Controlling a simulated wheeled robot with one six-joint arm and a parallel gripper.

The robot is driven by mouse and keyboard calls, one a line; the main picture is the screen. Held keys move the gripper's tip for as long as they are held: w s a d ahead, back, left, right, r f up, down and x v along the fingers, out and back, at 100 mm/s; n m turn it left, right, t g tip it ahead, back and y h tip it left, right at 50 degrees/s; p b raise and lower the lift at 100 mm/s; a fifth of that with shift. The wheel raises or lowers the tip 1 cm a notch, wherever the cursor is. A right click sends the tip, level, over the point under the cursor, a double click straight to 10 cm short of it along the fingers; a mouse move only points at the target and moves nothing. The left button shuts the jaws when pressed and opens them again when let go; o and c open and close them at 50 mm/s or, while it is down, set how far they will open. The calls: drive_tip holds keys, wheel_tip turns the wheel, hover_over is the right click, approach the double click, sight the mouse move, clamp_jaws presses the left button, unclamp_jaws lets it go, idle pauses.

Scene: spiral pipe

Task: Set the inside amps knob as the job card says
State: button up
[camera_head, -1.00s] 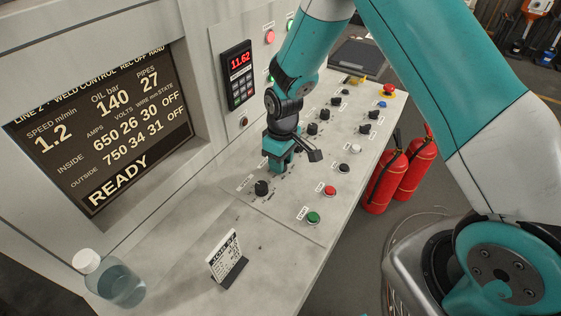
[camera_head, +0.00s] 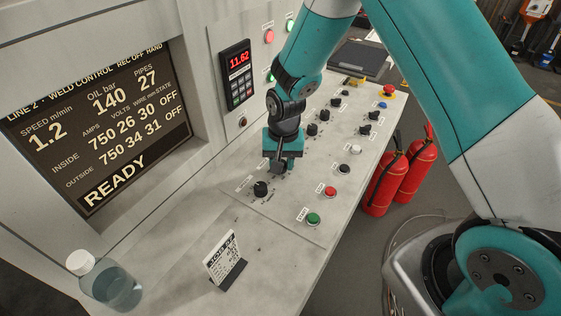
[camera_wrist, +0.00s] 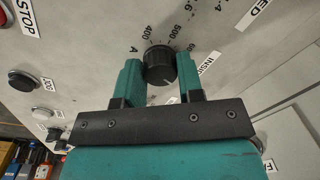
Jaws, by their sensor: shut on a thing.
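My gripper (camera_wrist: 159,72) is shut on a black round knob (camera_wrist: 160,62), one finger on each side. The panel around the knob carries a scale with 400 and 500 readable, an A, and a partly hidden label starting "INSI". In the head view my gripper (camera_head: 279,166) points down at the panel and hides most of this knob. The screen (camera_head: 110,140) reads INSIDE 750 amps, 26 volts, 30 wire, OFF, and OUTSIDE 750, 34, 31, OFF, with READY below. The job card (camera_head: 224,256) stands on the desk; its small print is too small to read.
Another black knob (camera_head: 261,188) sits close to my gripper on the left. A red button (camera_head: 330,191) and a green button (camera_head: 313,218) are at the panel's front. A bottle (camera_head: 112,284) stands front left. Fire extinguishers (camera_head: 386,184) stand beyond the desk's right edge.

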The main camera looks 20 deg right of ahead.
drive_tip(key=m, duration=0.4)
drive_tip(key=shift+m, duration=0.3)
drive_tip(key=m, duration=0.4)
drive_tip(key=shift+b, duration=0.3)
drive_tip(key=shift+s+m, duration=0.1)
drive_tip(key=shift+m, duration=0.2)
drive_tip(key=o, duration=0.9)
drive_tip(key=r, duration=0.5)
drive_tip(key=r+b, duration=0.1)
drive_tip(key=r, duration=0.5)
drive_tip(key=s+r, duration=0.1)
drive_tip(key=r, duration=0.5)
drive_tip(key=shift+d+r+b, duration=0.2)
drive_tip(key=shift+r+b, duration=0.05)
drive_tip(key=shift+b, duration=0.05)
